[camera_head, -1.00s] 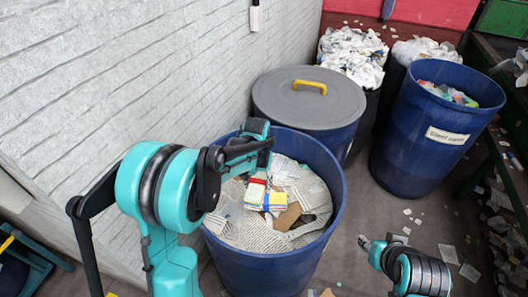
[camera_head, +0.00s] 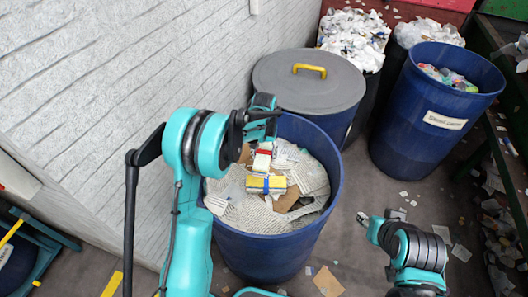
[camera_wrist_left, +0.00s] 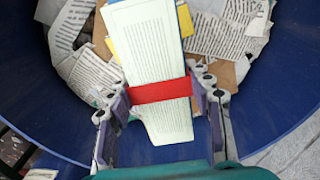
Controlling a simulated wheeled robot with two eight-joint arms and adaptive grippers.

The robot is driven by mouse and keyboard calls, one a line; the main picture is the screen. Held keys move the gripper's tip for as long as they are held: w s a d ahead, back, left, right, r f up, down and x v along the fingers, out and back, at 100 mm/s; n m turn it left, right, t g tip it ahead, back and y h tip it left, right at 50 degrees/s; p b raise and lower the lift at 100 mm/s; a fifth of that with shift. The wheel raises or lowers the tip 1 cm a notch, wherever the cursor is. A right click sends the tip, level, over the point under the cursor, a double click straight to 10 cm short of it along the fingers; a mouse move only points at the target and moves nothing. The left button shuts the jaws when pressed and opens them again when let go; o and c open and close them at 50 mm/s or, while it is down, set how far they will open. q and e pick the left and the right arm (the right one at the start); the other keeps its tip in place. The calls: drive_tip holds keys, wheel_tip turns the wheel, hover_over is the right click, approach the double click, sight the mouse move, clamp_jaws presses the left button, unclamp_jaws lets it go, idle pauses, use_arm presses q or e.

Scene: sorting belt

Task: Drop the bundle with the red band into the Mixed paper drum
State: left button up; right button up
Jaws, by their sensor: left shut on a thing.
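The bundle with the red band (camera_wrist_left: 150,45) is a stack of printed pale sheets. It is between the fingers of my left gripper (camera_wrist_left: 162,105), which is shut on it near the red band. In the head view the bundle (camera_head: 263,158) hangs below my left gripper (camera_head: 263,137), over the open mouth of a blue drum (camera_head: 262,252). Printed paper and brown card fill this drum; no label on it shows. My right gripper (camera_head: 370,225) is low at the right, away from the drums; its fingers are too small to read.
A grey-lidded drum (camera_head: 290,85) stands behind. A labelled blue drum (camera_head: 410,130) stands at the right. A white brick wall (camera_head: 110,80) is close on the left.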

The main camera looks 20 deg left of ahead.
sight(264, 152)
use_arm(q)
drive_tip(key=shift+f, duration=0.5)
use_arm(e)
drive_tip(key=shift+f, duration=0.25)
use_arm(q)
drive_tip(key=o, duration=1.4)
drive_tip(key=shift+o, duration=0.2)
wheel_tip(264, 152, up, 12)
drive_tip(key=shift+r, duration=0.1)
